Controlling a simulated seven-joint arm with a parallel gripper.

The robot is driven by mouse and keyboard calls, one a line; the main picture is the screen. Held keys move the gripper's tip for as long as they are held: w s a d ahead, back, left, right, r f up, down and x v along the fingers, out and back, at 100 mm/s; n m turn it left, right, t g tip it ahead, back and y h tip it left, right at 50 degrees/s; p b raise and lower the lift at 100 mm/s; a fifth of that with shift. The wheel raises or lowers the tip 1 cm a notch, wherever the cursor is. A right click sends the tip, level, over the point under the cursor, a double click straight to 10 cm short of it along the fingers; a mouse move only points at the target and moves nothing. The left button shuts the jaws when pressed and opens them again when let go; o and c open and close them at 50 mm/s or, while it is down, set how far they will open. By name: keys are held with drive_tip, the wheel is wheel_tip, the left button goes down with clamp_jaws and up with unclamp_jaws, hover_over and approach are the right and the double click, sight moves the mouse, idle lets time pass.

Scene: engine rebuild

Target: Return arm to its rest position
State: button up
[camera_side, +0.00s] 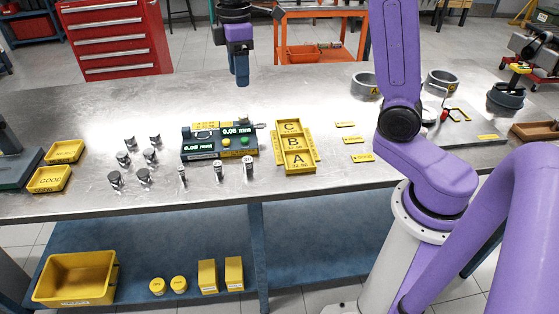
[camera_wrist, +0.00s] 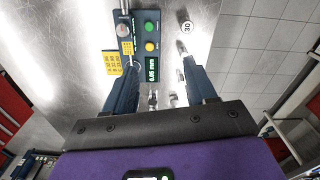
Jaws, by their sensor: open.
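My gripper (camera_side: 242,82) shows at the top of the side view, above the far edge of the steel bench (camera_side: 330,85). One dark finger shows clearly there below the purple palm. In the wrist view my gripper (camera_wrist: 160,64) has its two fingers wide apart with nothing held between them. The gauge unit (camera_side: 220,145) with green displays sits on the bench, nearer the front than the gripper. It also shows between and beyond the fingers in the wrist view (camera_wrist: 145,25). The purple arm links at the right of the side view are mine.
Several metal cylinders (camera_side: 145,175) stand left of the gauge unit. A yellow tray marked A, B, C (camera_side: 308,136) lies to its right, with yellow labels (camera_side: 352,140) beyond. Two yellow bins (camera_side: 48,179) are at the left. Grey rings (camera_side: 441,83) stand at the back right.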

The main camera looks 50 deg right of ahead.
drive_tip(key=s+a+f, duration=0.2)
drive_tip(key=s, duration=0.5)
drive_tip(key=s+a+f, duration=0.1)
drive_tip(key=s+a, duration=0.2)
drive_tip(key=s, duration=0.4)
drive_tip(key=s+d+f, duration=0.2)
drive_tip(key=s, duration=0.6)
drive_tip(key=s+d+f+n, duration=0.1)
drive_tip(key=s+d+f, duration=0.1)
drive_tip(key=s, duration=0.6)
drive_tip(key=shift+f, duration=0.6)
